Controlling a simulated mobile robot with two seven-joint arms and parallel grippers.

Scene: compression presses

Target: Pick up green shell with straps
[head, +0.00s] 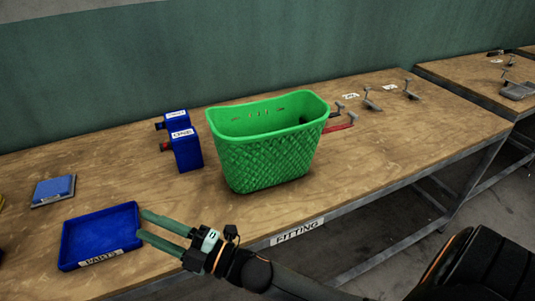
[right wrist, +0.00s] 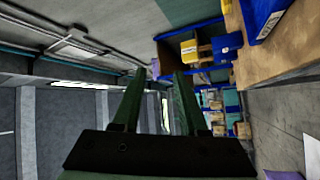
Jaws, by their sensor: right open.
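A green basket-like shell (head: 265,160) with a woven pattern on its side stands upright on the wooden workbench. It has slots in its back wall; I cannot make out straps on it. My right gripper (head: 143,225) is in front and to the left of the shell, pointing left, with its fingers apart and empty. It is over the bench's front edge, beside the blue parts tray. In the right wrist view the two green fingers (right wrist: 160,74) are apart with nothing between them. The shell does not show there. My left gripper is not in view.
A blue PARTS tray (head: 102,236) is just left of the right fingertips. Blue boxes (head: 186,148) stand left of the shell, and a blue pad (head: 53,190) lies farther left. Small metal clamps (head: 372,99) and a red-handled tool (head: 340,126) are to its right.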

